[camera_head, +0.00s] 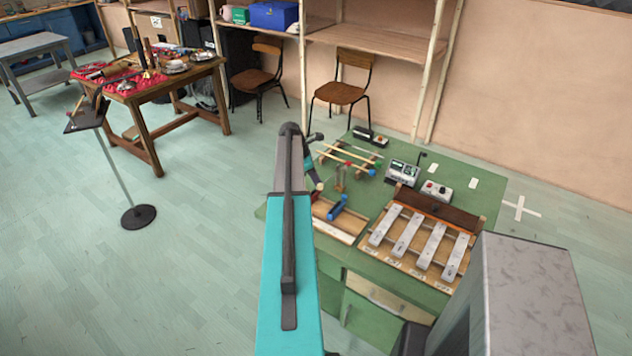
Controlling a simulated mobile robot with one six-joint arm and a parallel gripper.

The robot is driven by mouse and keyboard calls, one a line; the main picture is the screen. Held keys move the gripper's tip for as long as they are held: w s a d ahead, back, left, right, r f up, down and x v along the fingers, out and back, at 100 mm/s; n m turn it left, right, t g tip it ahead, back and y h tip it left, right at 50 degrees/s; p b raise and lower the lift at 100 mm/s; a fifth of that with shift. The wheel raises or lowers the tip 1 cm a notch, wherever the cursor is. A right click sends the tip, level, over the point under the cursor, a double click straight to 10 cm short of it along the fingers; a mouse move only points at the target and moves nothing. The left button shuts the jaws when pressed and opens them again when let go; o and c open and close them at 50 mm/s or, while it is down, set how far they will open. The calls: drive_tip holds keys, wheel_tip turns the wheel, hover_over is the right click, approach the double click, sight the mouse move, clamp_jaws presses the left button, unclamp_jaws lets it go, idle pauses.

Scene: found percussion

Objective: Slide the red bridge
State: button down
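A small red piece (316,194) shows at the left end of a shallow wooden box (346,236) on the green workbench. It is partly hidden by my arm, and I cannot tell for sure that it is the red bridge. A blue piece (337,207) lies on the same box, to the right of the red one. My arm rises in front of the bench, and its far end comes down close to the red piece. The fingers of my gripper are too small and too hidden to make out, and I cannot tell whether they touch anything.
The green bench (273,208) also holds a row of metal bars (407,234), mallets on a stand (350,160) and small devices (402,172). A grey box (535,290) blocks the lower right.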

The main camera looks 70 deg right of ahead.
drive_tip(key=c, duration=1.7)
unclamp_jaws()
drive_tip(key=shift+s, duration=0.3)
drive_tip(key=shift+o, duration=0.2)
drive_tip(key=shift+w, duration=0.1)
drive_tip(key=shift+r, duration=0.15)
drive_tip(key=shift+b+v, duration=0.4)
drive_tip(key=shift+v, duration=0.4)
drive_tip(key=b+v, duration=0.3)
drive_tip(key=v, duration=0.9)
drive_tip(key=shift+w+a, duration=0.1)
drive_tip(key=shift+a, duration=0.05)
